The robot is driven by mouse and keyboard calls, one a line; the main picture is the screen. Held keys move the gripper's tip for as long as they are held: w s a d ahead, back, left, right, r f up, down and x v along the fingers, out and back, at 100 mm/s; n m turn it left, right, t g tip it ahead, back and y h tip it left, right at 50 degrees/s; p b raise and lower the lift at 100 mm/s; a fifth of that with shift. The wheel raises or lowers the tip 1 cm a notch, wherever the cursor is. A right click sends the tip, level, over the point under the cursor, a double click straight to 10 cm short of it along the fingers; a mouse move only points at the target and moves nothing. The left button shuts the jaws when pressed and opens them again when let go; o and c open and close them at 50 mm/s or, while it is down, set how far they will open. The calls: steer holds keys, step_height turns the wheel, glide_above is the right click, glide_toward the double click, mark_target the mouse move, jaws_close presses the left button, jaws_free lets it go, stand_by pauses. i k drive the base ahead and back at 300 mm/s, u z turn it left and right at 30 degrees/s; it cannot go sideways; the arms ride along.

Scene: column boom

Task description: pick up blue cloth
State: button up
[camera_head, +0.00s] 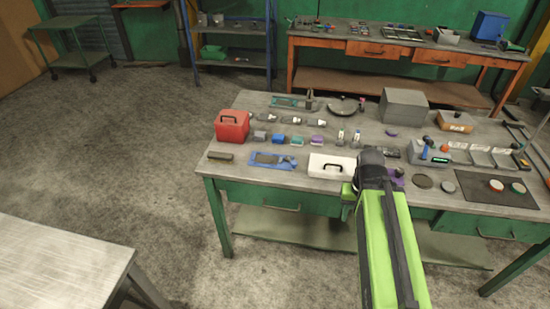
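A flat blue piece (257,164), which looks like the blue cloth, lies near the front left edge of the green-framed workbench (230,174). A small greyish item lies on or against it; I cannot tell which. A small blue block-like item (278,139) sits just behind it. My lime-green arm reaches over the front of the bench. Its dark end, my gripper (371,161), is right of the blue piece, beyond a white box. The fingers are too small and dark to show whether they are open or shut.
A white box (331,166) with a black handle stands between my gripper and the blue piece. A red toolbox (232,125) stands behind left, a dark bar (220,156) left. Several small items line the bench behind. A pale table (55,262) stands at lower left.

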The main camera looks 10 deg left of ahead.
mark_target(280, 139)
steer(key=z, duration=0.05)
steer(key=k, duration=0.45)
steer(key=u, duration=0.8)
steer(key=i, duration=1.7)
steer(key=u, duration=0.8)
steer(key=i, duration=0.65)
steer(key=u, duration=0.15)
